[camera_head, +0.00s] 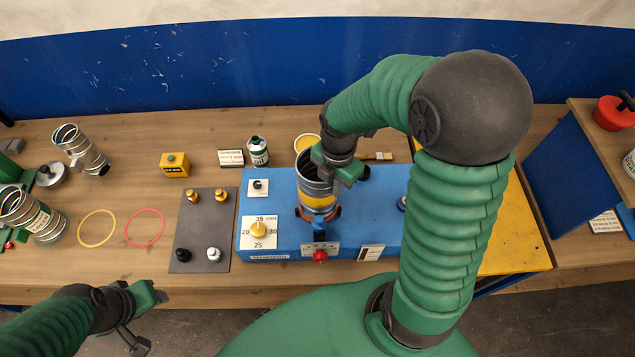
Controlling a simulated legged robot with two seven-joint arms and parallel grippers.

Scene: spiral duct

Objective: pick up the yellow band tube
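The yellow band tube (319,201), a silvery spiral duct piece with a yellow band, stands upright on the blue machine (285,190) in the middle of the bench. My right gripper (338,165) points down at the tube's upper right rim, its green finger parts overlapping the mouth. The arm and gripper hide part of the rim, so whether the fingers are closed on the wall cannot be told. My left gripper (148,318) is at the lower left, in front of the bench edge, with its fingers apart and nothing between them.
Silvery tubes (82,148) lie at the left, near a yellow ring (96,228) and a red ring (145,227). A dark plate (204,228) with small knobs lies left of the machine. A yellow box (175,165) and a can (258,151) stand behind. A blue panel (570,180) leans at right.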

